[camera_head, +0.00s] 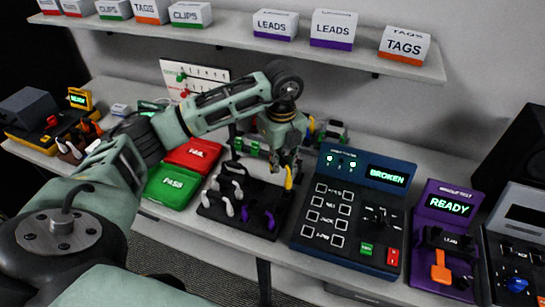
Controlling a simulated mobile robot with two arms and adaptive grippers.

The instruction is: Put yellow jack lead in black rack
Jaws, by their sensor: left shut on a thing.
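My left gripper (285,165) points down over the back right part of the black rack (225,212). It is shut on the yellow jack lead (289,179), which hangs downward from the fingertips. I cannot tell whether the lead's lower end touches the rack. Several white leads (238,190) stand in the rack's left and middle parts, and purple leads (269,220) stand at its front right. My left arm and wrist hide part of the area behind the rack. My right gripper does not show.
A blue tester (375,172) reading BROKEN stands close right of the rack. A purple tester (450,209) reads READY. Green PASS (172,187) and red FAIL (193,154) trays lie left of the rack. A shelf (340,60) with labelled boxes hangs above.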

